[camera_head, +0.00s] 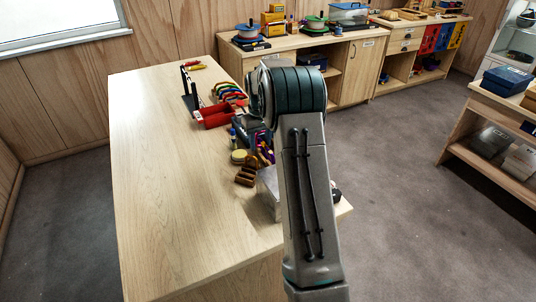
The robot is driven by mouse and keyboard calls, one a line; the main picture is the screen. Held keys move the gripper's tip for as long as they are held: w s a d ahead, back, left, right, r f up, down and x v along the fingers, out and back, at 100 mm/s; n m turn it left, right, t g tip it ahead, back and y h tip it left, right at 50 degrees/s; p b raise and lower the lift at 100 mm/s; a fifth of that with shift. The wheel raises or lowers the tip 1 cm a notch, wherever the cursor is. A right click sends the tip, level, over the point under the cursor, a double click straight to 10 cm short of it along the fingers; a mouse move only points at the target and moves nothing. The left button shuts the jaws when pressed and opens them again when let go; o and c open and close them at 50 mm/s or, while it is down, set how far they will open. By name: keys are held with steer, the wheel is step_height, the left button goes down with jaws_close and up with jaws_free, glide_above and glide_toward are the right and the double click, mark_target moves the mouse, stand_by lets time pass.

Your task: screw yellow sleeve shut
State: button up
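I cannot make out a yellow sleeve for certain. Small yellow and purple gear (266,152) lies on the wooden table (165,170), right beside my arm and partly hidden by it. A row of red, yellow, green and blue curved pieces (230,92) stands farther back on the table; they are too small to show any sleeve. My arm rises through the middle of the picture and covers part of the table's right side. My gripper is not visible.
A red bin (215,116), a dark upright stand (190,90), a round yellow item (238,157) and a brown block with compartments (246,176) are on the table. The table's left half is clear. A wooden cabinet (350,85) stands behind, shelves (490,155) at right.

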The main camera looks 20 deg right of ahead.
mark_target(264, 143)
steer(key=shift+f+b, duration=0.8)
steer(key=shift+f, duration=0.6)
steer(key=shift+d, duration=0.7)
steer(key=shift+r+p, duration=0.1)
steer(key=shift+p, duration=0.2)
steer(key=shift+w+r+p, duration=0.1)
steer(key=shift+r+p, duration=0.8)
steer(key=shift+r, duration=0.45)
steer(key=shift+a, duration=0.75)
